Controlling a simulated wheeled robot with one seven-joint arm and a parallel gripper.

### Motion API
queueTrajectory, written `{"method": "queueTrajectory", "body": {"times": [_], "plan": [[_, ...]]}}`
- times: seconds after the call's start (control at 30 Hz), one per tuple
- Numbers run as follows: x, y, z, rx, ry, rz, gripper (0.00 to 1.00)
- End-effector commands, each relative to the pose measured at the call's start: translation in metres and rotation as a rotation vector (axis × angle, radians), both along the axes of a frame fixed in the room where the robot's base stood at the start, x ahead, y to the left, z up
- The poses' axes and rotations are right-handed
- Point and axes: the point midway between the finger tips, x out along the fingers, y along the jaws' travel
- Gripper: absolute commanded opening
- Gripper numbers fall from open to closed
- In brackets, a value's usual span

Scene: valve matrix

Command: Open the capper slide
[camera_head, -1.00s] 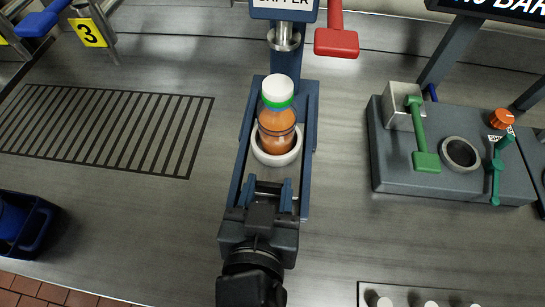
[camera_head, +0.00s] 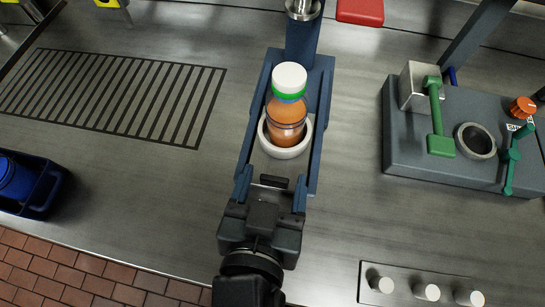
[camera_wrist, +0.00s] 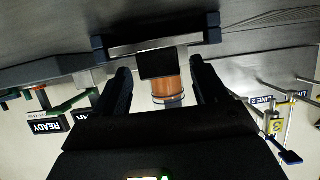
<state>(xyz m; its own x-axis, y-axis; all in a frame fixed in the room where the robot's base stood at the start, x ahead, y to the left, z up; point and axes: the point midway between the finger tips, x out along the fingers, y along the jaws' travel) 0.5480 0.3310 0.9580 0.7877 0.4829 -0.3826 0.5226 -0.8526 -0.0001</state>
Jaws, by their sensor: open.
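The capper slide has a white ring holder (camera_head: 285,151) between two blue rails (camera_head: 318,130), below the capper's post. An orange bottle (camera_head: 286,118) with a white cap and green band stands in the ring; its orange body also shows in the wrist view (camera_wrist: 168,88). A small dark handle (camera_head: 274,181) is at the slide's near end, and a dark block shows there in the wrist view (camera_wrist: 157,64). My gripper (camera_head: 271,191) is open at this near end, one finger on each side of the dark handle. Contact with the handle cannot be told.
A grey station with green levers (camera_head: 440,125) stands to the right. A plate with white knobs (camera_head: 425,291) is at the front right. A blue bin (camera_head: 45,190) is at the left edge, by a slotted grate (camera_head: 110,95).

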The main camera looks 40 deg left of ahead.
Motion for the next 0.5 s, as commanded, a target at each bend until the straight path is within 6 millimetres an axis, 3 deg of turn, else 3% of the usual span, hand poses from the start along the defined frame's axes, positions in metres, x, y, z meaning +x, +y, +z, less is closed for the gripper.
{"method": "queueTrajectory", "body": {"times": [0.17, 0.5], "plan": [[-0.006, -0.004, 0.001, -0.001, 0.001, 0.0, 0.72], [-0.047, -0.029, 0.021, 0.001, 0.002, 0.001, 0.72]]}}
